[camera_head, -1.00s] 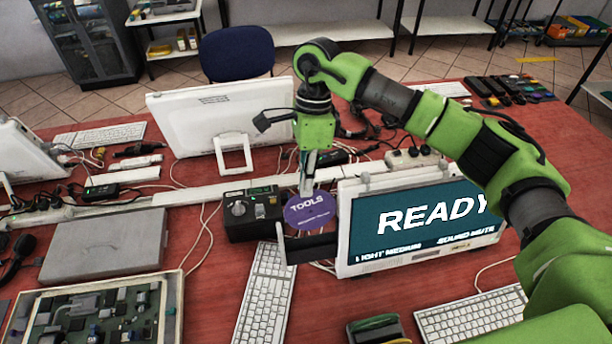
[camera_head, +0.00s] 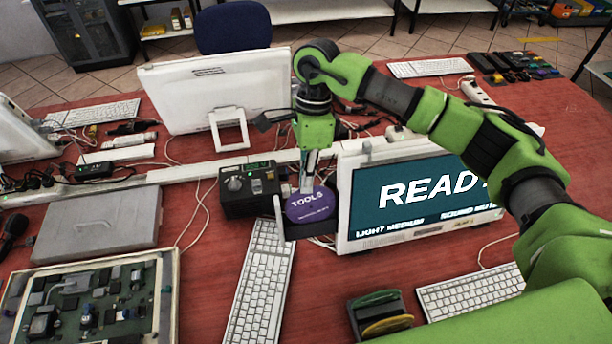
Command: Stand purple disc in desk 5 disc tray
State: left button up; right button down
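The purple disc (camera_head: 311,206), lettered "TOOLS", is near the middle of the head view, its face towards me and nearly upright. My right gripper (camera_head: 308,186) comes down from above, and its fingers meet the disc's upper edge; they look shut on it. A dark slotted tray (camera_head: 300,232) with a pale left end plate stands right below and around the disc's lower part. I cannot tell whether the disc rests on the tray's bottom. My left gripper is not in view.
The monitor reading "READY" (camera_head: 420,200) stands close on the right. A black control box (camera_head: 250,190) is close on the left. A keyboard (camera_head: 260,285) lies in front. A rack with green and yellow discs (camera_head: 381,318) stands nearer. An open circuit-board case (camera_head: 90,300) is front left.

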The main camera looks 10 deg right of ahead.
aim_at(307, 195)
jog(key=shift+b+x, duration=1.2)
jog(key=shift+x, duration=0.35)
jog(key=shift+d+f, duration=0.1)
jog(key=c, duration=2.2)
grip_release()
jog(key=v, duration=1.2)
jog(key=shift+d, duration=0.1)
